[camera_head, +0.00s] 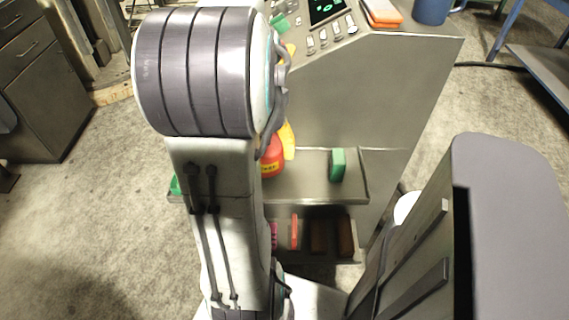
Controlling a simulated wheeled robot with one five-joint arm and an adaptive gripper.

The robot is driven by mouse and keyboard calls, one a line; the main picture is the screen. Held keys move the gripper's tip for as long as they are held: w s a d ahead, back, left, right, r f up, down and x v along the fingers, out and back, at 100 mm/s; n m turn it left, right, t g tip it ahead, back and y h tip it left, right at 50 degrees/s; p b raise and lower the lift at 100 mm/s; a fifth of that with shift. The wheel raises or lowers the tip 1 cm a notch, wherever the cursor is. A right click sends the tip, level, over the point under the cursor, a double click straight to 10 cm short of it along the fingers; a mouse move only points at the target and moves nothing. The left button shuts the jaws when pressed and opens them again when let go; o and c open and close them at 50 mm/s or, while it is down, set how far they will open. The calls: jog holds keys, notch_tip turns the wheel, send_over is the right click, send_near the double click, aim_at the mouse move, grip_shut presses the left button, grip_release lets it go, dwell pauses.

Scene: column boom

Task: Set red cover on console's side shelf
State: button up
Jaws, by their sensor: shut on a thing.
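The console (350,95) stands in the upper middle, with a sloped top carrying a screen and several switches. Its side shelf (310,186) juts out below, partly behind my arm. A red, rounded thing with a yellow label, likely the red cover (271,163), shows at my arm's right edge, over the shelf. Its left side is hidden, and I cannot tell whether it rests on the shelf or is held. A yellow thing (288,139) is right beside it. My gripper is hidden behind my arm.
A green block (338,164) stands on the shelf's right part; another green bit (175,185) shows at its left end. A lower shelf (312,257) holds several small items. A blue mug (431,11) stands on the console top. Bare shelf lies left of the green block.

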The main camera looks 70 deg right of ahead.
jog(key=s+d+f, duration=0.1)
jog(key=d, duration=0.1)
jog(key=s+d+f, duration=0.2)
jog(key=shift+s, duration=0.2)
jog(key=shift+f+b, duration=0.6)
jog(key=shift+f, duration=1.45)
jog(key=shift+f, duration=0.1)
jog(key=shift+f, duration=0.15)
jog(key=o, duration=1.2)
jog(key=shift+c, duration=0.2)
notch_tip(320, 180, up, 12)
jog(key=p, duration=0.2)
jog(key=shift+r+p, duration=0.25)
jog(key=shift+p, duration=0.1)
